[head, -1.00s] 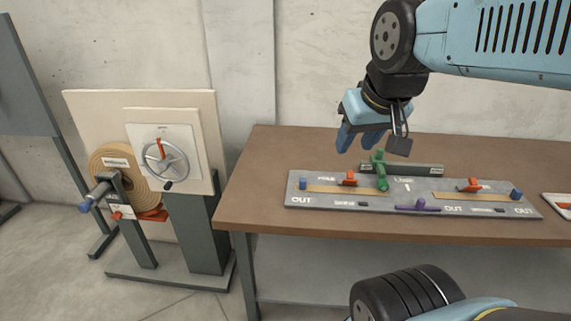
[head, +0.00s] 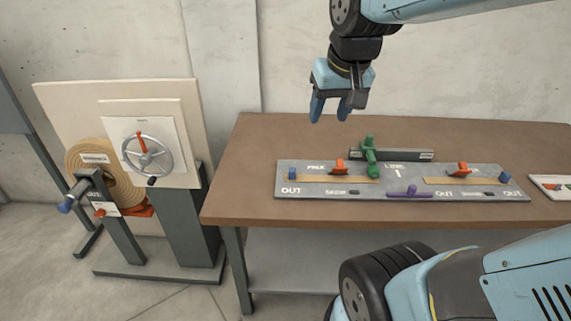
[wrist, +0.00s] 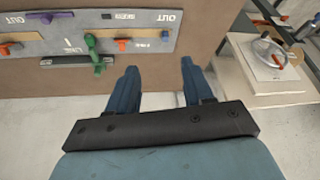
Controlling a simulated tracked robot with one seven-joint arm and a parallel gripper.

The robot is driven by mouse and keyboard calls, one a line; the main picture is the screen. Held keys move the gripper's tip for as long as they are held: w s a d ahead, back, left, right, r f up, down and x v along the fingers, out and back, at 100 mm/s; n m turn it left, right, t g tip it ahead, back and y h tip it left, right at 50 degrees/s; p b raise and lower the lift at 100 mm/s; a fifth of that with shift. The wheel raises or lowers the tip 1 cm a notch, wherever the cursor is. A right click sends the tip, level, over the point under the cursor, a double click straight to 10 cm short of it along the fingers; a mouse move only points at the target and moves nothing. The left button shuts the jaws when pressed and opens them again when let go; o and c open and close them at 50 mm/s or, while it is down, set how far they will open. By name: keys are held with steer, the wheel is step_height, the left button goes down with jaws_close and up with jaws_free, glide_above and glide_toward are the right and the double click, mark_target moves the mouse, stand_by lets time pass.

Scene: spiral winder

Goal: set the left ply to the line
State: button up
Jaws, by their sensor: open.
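The grey panel (head: 400,193) lies on the brown table and carries two tan strips with markings. The left ply (head: 312,189) is a tan strip with a blue end block (head: 292,173) at its outer end and a red-orange clamp (head: 339,168) near its inner end. A line mark (head: 398,173) sits right of the green lever (head: 369,157). The panel shows upside down in the wrist view (wrist: 100,40). My gripper (head: 330,115) is open and empty, above the table behind the panel's left part. Its two blue fingers (wrist: 158,80) show apart in the wrist view.
A second tan strip (head: 440,181) with a red clamp (head: 460,169) is on the panel's right. A purple lever (head: 403,192) is at the front middle. Left of the table stands a winder with a handwheel (head: 147,155) and a tan roll (head: 90,165). The table's left part is clear.

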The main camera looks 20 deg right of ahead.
steer(key=w+f+m+g, duration=0.2)
steer(key=w+f, duration=0.4)
steer(key=w, duration=0.7)
steer(key=m+g, duration=0.1)
steer(key=g, duration=0.2)
glide_toward(292, 169)
step_height(292, 169, down, 10)
steer(key=shift+s+f, duration=0.15)
steer(key=shift+f, duration=0.05)
jaws_close()
